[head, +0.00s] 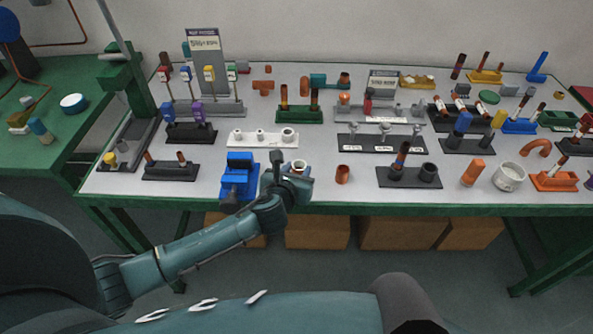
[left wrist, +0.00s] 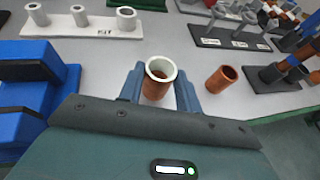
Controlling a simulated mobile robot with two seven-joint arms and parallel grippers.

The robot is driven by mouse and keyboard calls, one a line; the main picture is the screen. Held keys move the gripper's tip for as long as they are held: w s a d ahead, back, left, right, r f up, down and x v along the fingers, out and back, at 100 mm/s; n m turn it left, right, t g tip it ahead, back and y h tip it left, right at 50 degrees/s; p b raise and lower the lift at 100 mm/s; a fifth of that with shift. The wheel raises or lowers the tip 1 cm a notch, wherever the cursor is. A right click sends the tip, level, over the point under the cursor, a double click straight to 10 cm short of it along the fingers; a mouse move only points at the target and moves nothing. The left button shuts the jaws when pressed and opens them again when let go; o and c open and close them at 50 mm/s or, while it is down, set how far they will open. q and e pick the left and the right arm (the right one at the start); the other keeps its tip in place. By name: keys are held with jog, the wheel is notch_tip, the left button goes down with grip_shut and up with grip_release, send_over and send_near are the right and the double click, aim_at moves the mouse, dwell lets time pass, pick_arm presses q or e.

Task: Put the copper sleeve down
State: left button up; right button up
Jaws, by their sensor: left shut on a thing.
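My left gripper (head: 298,177) is at the front of the table, between the blue vise-like block and a standing copper piece. In the left wrist view its two fingers (left wrist: 160,92) are shut on the copper sleeve (left wrist: 157,88), one on each side. The sleeve is a short upright copper tube with a pale, thick rim. In the head view only its upper end (head: 299,166) shows above the gripper. I cannot tell whether its lower end touches the table. My right gripper is not in view.
A plain copper tube (head: 342,174) stands just right of my left gripper; the blue block (head: 239,177) is close on the left. A white rack (head: 245,141) with several pegs lies behind. A dark stand (head: 398,181) is farther right. The table's green front edge (head: 330,208) is near.

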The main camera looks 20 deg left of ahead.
pick_arm(q)
jog(key=shift+f, duration=0.15)
jog(key=o, duration=1)
